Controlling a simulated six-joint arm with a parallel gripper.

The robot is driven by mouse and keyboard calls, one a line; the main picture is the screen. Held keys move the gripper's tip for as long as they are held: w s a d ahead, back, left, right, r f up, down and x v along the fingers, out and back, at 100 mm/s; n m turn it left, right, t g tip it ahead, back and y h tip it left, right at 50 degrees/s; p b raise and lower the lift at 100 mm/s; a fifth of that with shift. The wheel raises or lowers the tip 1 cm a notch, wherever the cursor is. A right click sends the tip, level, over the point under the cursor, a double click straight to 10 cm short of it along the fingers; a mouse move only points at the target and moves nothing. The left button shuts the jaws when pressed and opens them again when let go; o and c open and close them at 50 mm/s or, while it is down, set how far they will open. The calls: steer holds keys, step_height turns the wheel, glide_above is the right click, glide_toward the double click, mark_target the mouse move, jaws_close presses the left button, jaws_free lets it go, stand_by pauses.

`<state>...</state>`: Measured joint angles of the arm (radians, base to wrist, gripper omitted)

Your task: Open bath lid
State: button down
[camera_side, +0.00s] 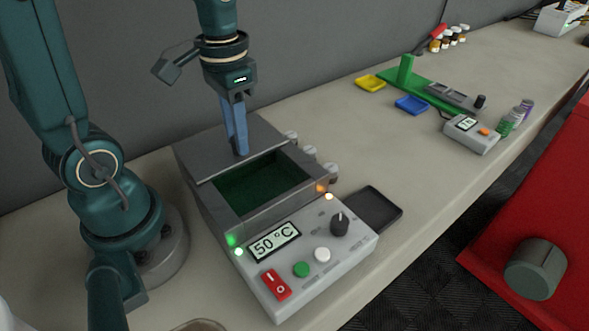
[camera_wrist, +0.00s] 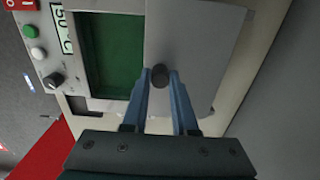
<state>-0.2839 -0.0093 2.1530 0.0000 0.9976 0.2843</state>
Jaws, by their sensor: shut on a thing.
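The water bath (camera_side: 262,212) is a grey box with a control panel reading 50 °C. Its flat grey lid (camera_side: 262,132) covers only the rear part, and the green interior (camera_side: 262,186) shows at the front. In the wrist view the lid (camera_wrist: 195,50) lies beside the green opening (camera_wrist: 106,52). My gripper (camera_side: 241,152) points down at the lid, its blue fingers shut on the dark round lid knob (camera_wrist: 159,76). The knob is hidden by the fingers in the side view.
A dark tray (camera_side: 372,208) lies right of the panel. Farther back are a yellow tray (camera_side: 370,83), a blue tray (camera_side: 411,104), a green stand (camera_side: 405,72) and a small meter (camera_side: 470,133). The bench between is clear.

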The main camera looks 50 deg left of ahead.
steer(key=shift+w, duration=0.1)
steer(key=c, duration=0.7)
jaws_free()
steer(key=shift+r, duration=0.1)
steer(key=shift+r, duration=2.5)
steer(key=shift+d+r, duration=0.25)
steer(key=shift+r, duration=0.05)
steer(key=shift+s+d+f+t, duration=0.1)
steer(key=shift+s+d+t, duration=1)
steer(key=shift+d+t, duration=0.25)
steer(key=shift+s+d+f+t, duration=0.1)
steer(key=shift+s+d+t, duration=1.1)
steer(key=shift+t, duration=0.25)
